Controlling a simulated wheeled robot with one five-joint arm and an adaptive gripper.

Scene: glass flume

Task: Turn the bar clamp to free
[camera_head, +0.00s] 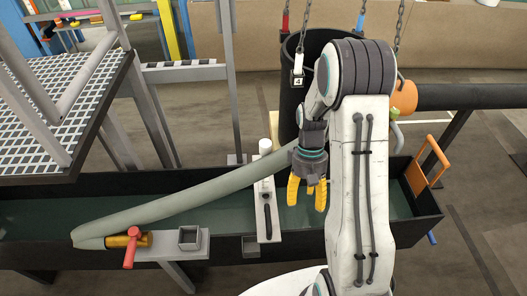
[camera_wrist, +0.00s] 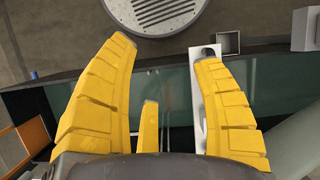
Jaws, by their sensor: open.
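A light grey slotted plate (camera_head: 260,190) lies across the flume, with a dark lever-like bar (camera_head: 267,222) along it and a white cylinder (camera_head: 265,152) at its far end. This looks like the bar clamp, though I cannot tell its set position. My gripper (camera_head: 307,190), with yellow fingers, hangs open and empty above the flume, right of the plate and apart from it. In the wrist view my gripper (camera_wrist: 160,50) has its fingers spread, and the plate (camera_wrist: 206,52) shows partly hidden behind the right finger.
A grey-green hose (camera_head: 190,203) slants across the flume (camera_head: 400,232) to a fitting with a red handle (camera_head: 130,248). A small square socket (camera_head: 189,238) stands near it. A black cylinder (camera_head: 293,95) hangs behind my gripper. An orange frame (camera_head: 428,163) stands at the right end.

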